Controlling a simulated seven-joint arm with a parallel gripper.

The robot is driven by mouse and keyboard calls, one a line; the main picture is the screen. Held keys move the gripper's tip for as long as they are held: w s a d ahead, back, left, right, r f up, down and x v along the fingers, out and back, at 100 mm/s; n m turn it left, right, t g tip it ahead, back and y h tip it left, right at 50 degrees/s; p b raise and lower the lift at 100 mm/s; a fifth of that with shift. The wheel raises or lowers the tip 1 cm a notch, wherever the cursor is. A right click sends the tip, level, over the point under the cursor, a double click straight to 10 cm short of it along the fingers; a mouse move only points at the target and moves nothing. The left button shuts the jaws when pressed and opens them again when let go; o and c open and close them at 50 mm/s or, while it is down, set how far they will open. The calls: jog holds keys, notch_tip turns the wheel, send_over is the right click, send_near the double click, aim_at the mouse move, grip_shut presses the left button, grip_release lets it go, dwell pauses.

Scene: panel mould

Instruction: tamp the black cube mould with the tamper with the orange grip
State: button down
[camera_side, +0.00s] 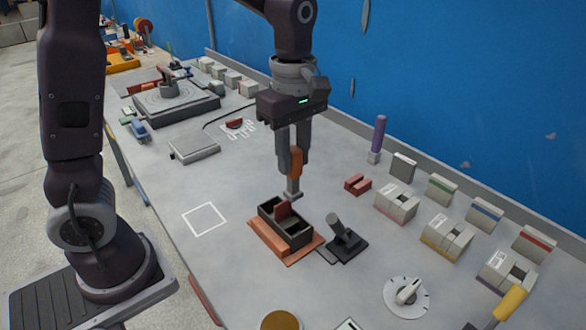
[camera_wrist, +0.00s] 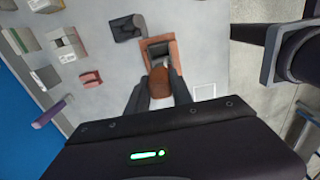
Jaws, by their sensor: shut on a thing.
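My gripper (camera_side: 295,168) is shut on the orange grip (camera_side: 296,162) of the tamper, which hangs upright with its grey foot (camera_side: 293,194) down. The black cube mould (camera_side: 297,240) sits on an orange-brown base plate (camera_side: 262,241), with a dark red piece (camera_side: 283,210) standing at its middle. In the side view the foot is at the mould's far edge, seemingly just above it; contact cannot be told. In the wrist view the orange grip (camera_wrist: 161,82) lies between the fingers and hides part of the mould (camera_wrist: 157,49).
A black lever device (camera_side: 345,242) stands right beside the mould. A small red block (camera_side: 357,184), a purple-handled tool (camera_side: 379,137) and several pale boxes (camera_side: 395,204) lie to the right. A white outlined square (camera_side: 205,219) on the left is empty. A dial (camera_side: 407,294) is at the front.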

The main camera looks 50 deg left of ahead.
jog(key=shift+r, duration=0.35)
jog(key=a, duration=0.6)
notch_tip(320, 180, down, 7)
jog(key=shift+a, duration=0.2)
jog(key=shift+f, duration=1.85)
